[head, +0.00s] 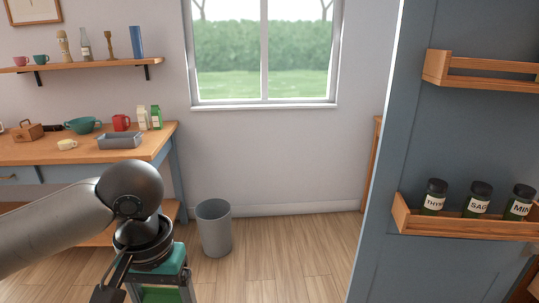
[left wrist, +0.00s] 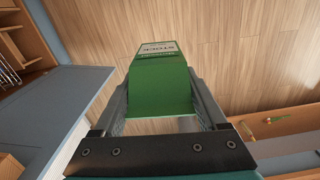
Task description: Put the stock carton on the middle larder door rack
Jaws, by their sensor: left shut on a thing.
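The stock carton (left wrist: 160,88) is green with a pale label reading STOCK. It sits between the fingers of my left gripper (left wrist: 161,95) in the left wrist view, and the fingers are shut on it. In the head view my left gripper (head: 161,288) is at the bottom left, and part of the green carton (head: 166,295) shows between its fingers, cut by the frame edge. The blue larder door stands at the right with an upper rack (head: 470,84) and a lower rack (head: 440,226); I cannot tell which is the middle one. My right gripper is not in view.
The lower rack holds jars of thyme (head: 434,198), sage (head: 478,200) and mint (head: 520,203). The visible part of the upper rack looks mostly empty. A grey bin (head: 214,230) stands on the floor by a laden wooden worktable (head: 90,152). Floor between bin and door is clear.

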